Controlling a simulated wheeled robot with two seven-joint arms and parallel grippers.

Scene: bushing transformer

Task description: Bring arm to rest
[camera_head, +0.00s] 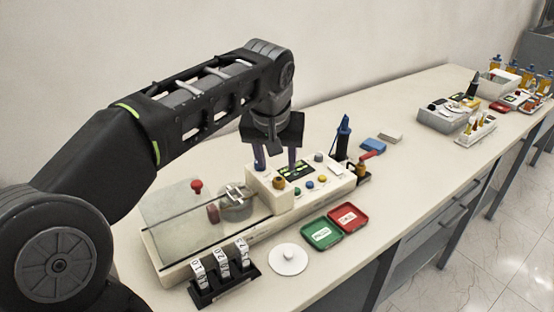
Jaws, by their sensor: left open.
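My left arm comes in from the left and bends down at the wrist over the table. My left gripper (275,166) points down above the white control box (318,190) with its knobs and buttons. Its two fingers are spread apart, and I see nothing between them. I cannot tell whether the fingertips touch the box. My right gripper is not in view.
A clear-lidded station with a red knob (196,186) stands left of the box. In front are a black rack (223,283), a white disc (288,260), a green tray (321,235) and a red tray (348,217).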

